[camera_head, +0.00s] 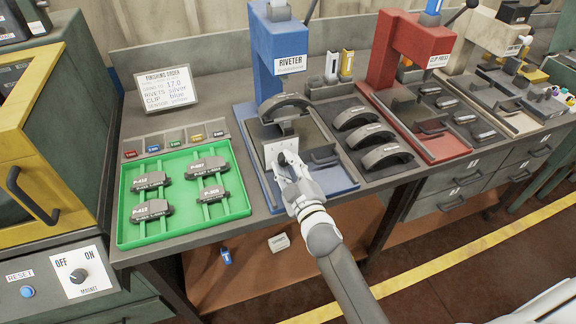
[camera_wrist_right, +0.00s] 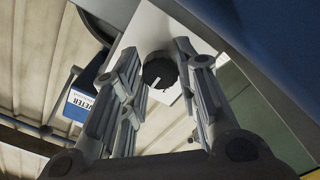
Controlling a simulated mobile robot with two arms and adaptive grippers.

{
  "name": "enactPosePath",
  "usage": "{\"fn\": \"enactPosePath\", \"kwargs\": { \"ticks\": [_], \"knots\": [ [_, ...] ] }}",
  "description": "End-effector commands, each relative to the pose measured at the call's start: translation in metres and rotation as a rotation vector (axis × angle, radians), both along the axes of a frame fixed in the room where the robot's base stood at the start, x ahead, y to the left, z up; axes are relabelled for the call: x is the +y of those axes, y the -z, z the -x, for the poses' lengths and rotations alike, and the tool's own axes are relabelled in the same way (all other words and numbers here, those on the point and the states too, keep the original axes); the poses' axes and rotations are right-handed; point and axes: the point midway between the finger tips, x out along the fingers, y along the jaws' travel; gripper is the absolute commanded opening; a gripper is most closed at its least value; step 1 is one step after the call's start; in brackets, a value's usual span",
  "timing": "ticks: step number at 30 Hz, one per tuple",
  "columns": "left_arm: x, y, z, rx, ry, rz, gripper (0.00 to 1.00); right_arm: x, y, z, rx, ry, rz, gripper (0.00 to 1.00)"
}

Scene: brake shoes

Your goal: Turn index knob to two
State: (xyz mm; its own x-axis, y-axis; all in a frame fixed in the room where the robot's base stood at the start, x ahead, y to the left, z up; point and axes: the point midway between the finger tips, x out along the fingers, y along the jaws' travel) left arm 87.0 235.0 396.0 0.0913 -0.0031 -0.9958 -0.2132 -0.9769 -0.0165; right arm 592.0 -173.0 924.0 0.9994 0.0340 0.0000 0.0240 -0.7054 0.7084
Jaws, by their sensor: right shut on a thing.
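The riveter (camera_head: 278,50) is a blue machine in the middle of the bench. A white plate (camera_head: 272,150) faces front at its blue base. In the right wrist view the index knob (camera_wrist_right: 160,72) is a dark round knob with a small white pointer mark, on the white plate (camera_wrist_right: 150,28). The fingers of my right gripper (camera_wrist_right: 158,58) are on both sides of it, shut on it. Numbers around the knob cannot be read. My left gripper is not in view.
A curved brake shoe (camera_head: 286,105) sits in the riveter above the plate. A green tray (camera_head: 126,205) with several labelled parts stands left. A dark tray (camera_head: 340,116) with several brake shoes and a red clip press (camera_head: 412,48) stand right. Free floor lies in front.

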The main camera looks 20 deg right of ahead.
Motion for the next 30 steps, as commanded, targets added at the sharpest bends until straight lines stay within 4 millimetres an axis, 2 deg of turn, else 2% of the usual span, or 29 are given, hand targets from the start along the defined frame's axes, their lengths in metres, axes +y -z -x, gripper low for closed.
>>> {"fn": "enactPosePath", "kwargs": {
  "ticks": [4,5,9,10,22,26,30],
  "knots": [
    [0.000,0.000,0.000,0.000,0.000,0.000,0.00,0.000,0.000,0.000,-0.001,-0.001,-0.001,0.05],
    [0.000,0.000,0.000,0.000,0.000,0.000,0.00,0.000,0.000,0.000,-0.001,-0.001,-0.001,0.32],
    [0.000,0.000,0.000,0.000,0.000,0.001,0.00,0.000,0.000,0.000,-0.001,-0.001,-0.002,0.50],
    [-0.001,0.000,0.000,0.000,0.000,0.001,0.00,0.000,0.000,0.000,-0.001,-0.001,-0.002,0.51],
    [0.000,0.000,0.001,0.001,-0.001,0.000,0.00,0.000,0.000,0.006,0.000,0.000,-0.002,0.51],
    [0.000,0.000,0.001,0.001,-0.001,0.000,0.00,-0.001,0.001,0.021,0.003,0.000,-0.003,0.51],
    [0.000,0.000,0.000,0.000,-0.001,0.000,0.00,-0.001,0.002,0.045,0.003,0.000,-0.004,0.51]
  ]
}}
